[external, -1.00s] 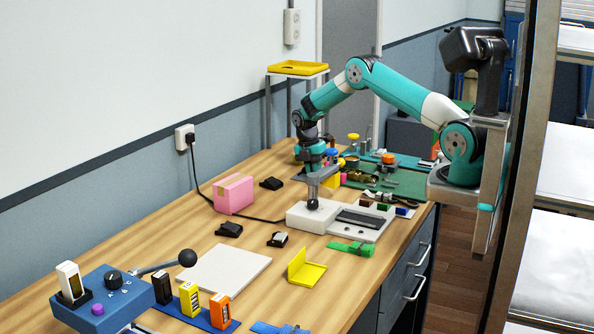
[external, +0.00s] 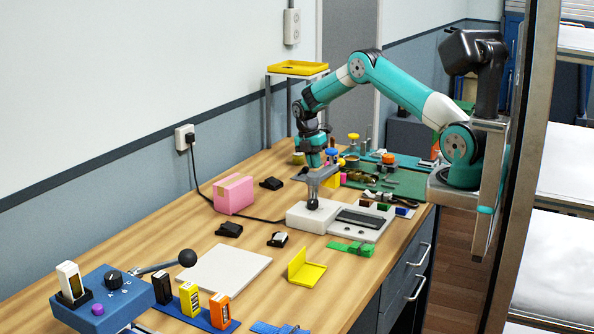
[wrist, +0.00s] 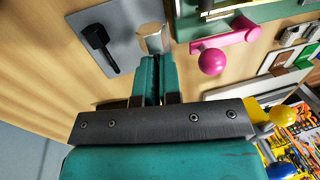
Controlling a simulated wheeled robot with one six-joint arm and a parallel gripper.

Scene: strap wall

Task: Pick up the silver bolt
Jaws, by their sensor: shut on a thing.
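The silver bolt (wrist: 152,38) shows in the wrist view as a short, pale metallic piece at the tips of my gripper's fingers. My gripper (wrist: 156,62) has its teal fingers close together, shut on the bolt. The fingers cover the bolt's lower part.
In the wrist view a grey plate with a black lever (wrist: 97,38) lies left of the bolt, and a pink handle (wrist: 212,60) lies right. In the external view a white device (external: 310,216), a pink box (external: 233,194) and green mats (external: 400,184) surround my gripper.

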